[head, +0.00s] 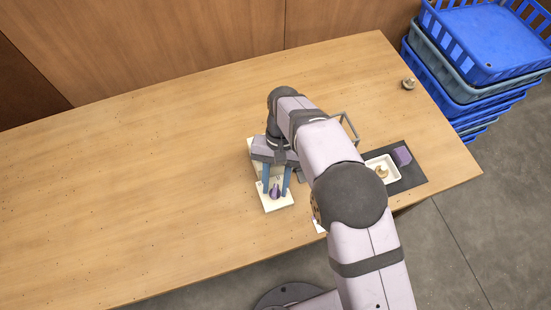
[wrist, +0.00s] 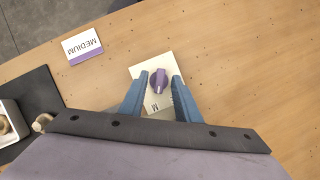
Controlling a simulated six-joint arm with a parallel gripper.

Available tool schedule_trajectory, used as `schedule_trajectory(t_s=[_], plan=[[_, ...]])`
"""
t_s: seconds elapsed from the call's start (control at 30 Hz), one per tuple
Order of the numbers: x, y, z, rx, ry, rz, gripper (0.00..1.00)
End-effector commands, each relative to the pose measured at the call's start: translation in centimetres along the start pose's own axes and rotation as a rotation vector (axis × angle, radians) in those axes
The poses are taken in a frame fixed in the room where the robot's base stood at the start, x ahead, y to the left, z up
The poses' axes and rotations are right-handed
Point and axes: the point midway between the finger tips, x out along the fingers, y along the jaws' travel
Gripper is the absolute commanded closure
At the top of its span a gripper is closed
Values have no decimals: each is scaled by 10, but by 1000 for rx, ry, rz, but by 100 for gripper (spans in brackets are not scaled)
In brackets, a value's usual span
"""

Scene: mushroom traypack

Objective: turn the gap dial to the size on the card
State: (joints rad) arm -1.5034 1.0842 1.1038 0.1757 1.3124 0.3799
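The gap dial is a purple knob (wrist: 159,82) on a cream plate (wrist: 143,70); in the head view the knob (head: 275,190) shows near the front of its plate (head: 274,205). A letter M is visible on the plate near my gripper. My gripper (wrist: 159,79) is open, with one blue finger on each side of the knob. I cannot tell whether the fingers touch it. The card (wrist: 82,46) is white with a purple edge and reads MEDIUM. It lies flat on the table. In the head view my arm hides most of it. The knob's pointer setting is unclear.
Another small mushroom-like thing (head: 408,84) sits at the back right. Blue crates (head: 490,45) are stacked beyond the table. The table's left side is clear.

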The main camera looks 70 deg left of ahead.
Motion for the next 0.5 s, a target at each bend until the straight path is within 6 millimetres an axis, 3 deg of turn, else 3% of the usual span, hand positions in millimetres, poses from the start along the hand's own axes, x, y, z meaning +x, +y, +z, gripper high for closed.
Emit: schedule_trajectory(t_s=[0.27, 0.5], plan=[[-2, 0, -1, 0, 0, 0, 70], [-27, 0, -2, 0, 4, -1, 70]])
